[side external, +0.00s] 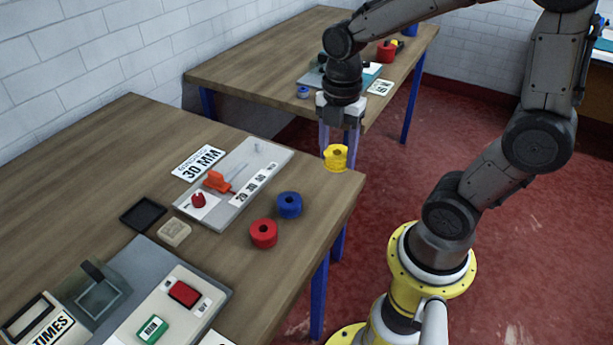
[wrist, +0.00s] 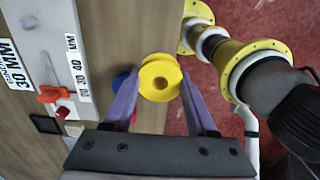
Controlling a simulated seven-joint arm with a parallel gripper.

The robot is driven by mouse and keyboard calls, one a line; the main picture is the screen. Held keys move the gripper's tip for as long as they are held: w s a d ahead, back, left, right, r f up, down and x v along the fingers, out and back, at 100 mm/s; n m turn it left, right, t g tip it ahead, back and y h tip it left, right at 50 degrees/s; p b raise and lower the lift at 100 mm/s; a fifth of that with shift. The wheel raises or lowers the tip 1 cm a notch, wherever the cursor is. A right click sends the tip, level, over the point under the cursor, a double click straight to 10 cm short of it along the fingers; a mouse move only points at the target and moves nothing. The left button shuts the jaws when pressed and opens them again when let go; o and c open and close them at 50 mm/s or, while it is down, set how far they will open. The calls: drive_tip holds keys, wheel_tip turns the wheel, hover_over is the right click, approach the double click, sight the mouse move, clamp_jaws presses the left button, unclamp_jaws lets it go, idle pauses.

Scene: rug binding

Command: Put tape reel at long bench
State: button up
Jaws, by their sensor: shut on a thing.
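A yellow tape reel (side external: 336,158) is held between the two purple fingers of my gripper (side external: 337,150). It hangs over the far right corner of the near wooden bench (side external: 312,207), and I cannot tell how high above the top it is. In the wrist view the yellow reel (wrist: 160,78) sits between the fingertips of my gripper (wrist: 160,84), with the bench top and its edge below. A blue reel (side external: 289,205) and a red reel (side external: 263,233) lie on the near bench. A second wooden bench (side external: 250,68) stands behind; I cannot tell which is the long bench.
A grey board with an orange-handled slider (side external: 218,181), a "30 MM" sign (side external: 198,163), a black tray (side external: 143,214) and a switch box (side external: 170,310) occupy the near bench. The far bench holds a small blue reel (side external: 303,92) and other items. Red floor lies between.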

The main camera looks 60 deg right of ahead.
hover_over(309, 184)
drive_tip(key=f, duration=0.6)
drive_tip(key=shift+s+a, duration=0.1)
drive_tip(key=shift+s, duration=0.25)
drive_tip(key=shift+w+f, duration=0.2)
drive_tip(key=shift+f, duration=0.8)
drive_tip(key=shift+w+f, duration=0.15)
drive_tip(key=shift+f, duration=0.8)
drive_tip(key=shift+f, duration=0.15)
drive_tip(key=o, duration=1.4)
drive_tip(key=shift+c, duration=0.2)
